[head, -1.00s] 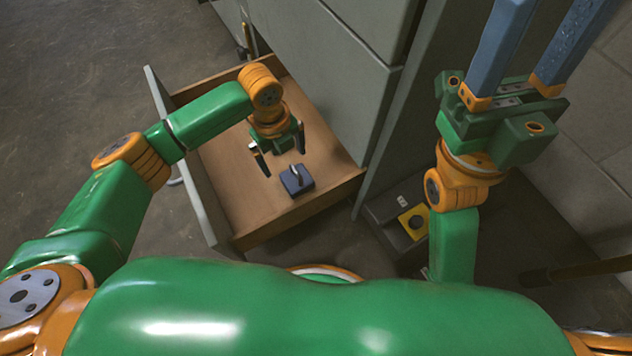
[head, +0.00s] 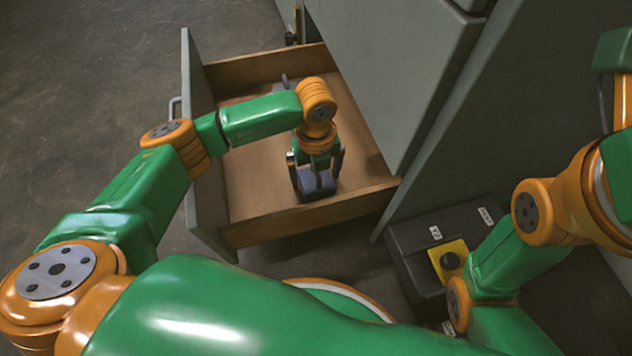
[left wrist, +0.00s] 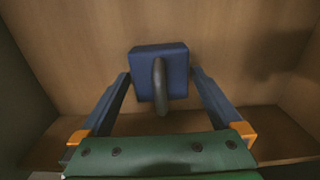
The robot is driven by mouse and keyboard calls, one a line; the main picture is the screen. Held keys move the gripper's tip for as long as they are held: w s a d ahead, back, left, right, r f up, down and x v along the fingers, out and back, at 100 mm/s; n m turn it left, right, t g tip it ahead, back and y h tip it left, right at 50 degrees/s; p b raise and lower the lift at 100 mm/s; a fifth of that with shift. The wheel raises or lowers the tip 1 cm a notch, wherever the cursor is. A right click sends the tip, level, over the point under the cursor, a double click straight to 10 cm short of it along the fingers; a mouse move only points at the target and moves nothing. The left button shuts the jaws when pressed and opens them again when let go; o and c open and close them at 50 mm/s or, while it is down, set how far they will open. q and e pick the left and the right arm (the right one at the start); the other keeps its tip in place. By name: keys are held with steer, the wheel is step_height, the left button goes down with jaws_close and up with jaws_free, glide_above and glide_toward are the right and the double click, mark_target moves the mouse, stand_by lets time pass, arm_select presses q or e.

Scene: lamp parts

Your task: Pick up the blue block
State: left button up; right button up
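The blue block (head: 318,184) is a small dark blue piece with a curved grey handle. It sits on the floor of the open drawer (head: 250,185). My left gripper (head: 316,178) points down over it, with one finger on each side. In the left wrist view the block (left wrist: 146,62) lies between the spread fingertips, with narrow gaps on both sides, and the grey handle (left wrist: 160,90) stands toward the palm. The left gripper is open. My right arm shows at the right edge, but its fingers are out of the picture.
A dark object (head: 284,82) lies farther back in the drawer, partly hidden by my left arm. The grey cabinet (head: 400,60) rises right of the drawer. A dark box with a yellow panel (head: 447,258) stands on the floor. Open floor lies left.

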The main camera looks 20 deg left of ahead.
arm_select(q)
jaws_close()
